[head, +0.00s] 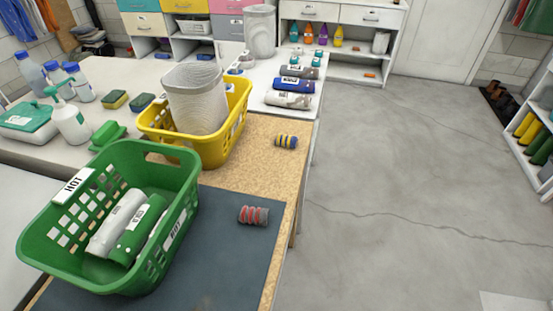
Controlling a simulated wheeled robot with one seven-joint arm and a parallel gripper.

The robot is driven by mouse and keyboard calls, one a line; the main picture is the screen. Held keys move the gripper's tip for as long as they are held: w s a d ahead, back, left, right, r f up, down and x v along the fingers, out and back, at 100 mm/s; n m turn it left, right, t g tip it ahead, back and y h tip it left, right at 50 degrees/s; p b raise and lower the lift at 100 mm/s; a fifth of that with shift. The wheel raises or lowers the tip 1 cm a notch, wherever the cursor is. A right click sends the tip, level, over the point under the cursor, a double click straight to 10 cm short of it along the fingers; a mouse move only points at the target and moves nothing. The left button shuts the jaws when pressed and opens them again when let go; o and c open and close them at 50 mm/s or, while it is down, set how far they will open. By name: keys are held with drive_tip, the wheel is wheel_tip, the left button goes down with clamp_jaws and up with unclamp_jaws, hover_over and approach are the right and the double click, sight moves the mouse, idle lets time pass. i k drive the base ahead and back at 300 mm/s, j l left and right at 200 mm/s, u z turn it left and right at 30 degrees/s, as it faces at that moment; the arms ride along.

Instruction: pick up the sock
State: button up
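A small rolled bundle with red and grey stripes (254,215), which looks like a rolled sock, lies on the dark mat to the right of the green basket. My gripper is not in view.
A green basket (165,158) labelled HOT holds rolled cloths. A yellow basket (238,113) holds a grey woven bin (195,97). Bottles and sponges stand at left. Several rolled towels lie behind (288,99). Right of the table, the concrete floor (400,185) is clear.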

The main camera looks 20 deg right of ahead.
sight(258, 216)
drive_tip(key=u, duration=1.15)
drive_tip(key=k+l+u, duration=0.1)
drive_tip(key=l+u, duration=0.2)
drive_tip(key=k+l+u, duration=0.15)
drive_tip(key=l+u, duration=0.15)
drive_tip(key=j+u, duration=0.1)
drive_tip(key=j, duration=0.25)
drive_tip(key=l, duration=0.55)
drive_tip(key=k, duration=0.05)
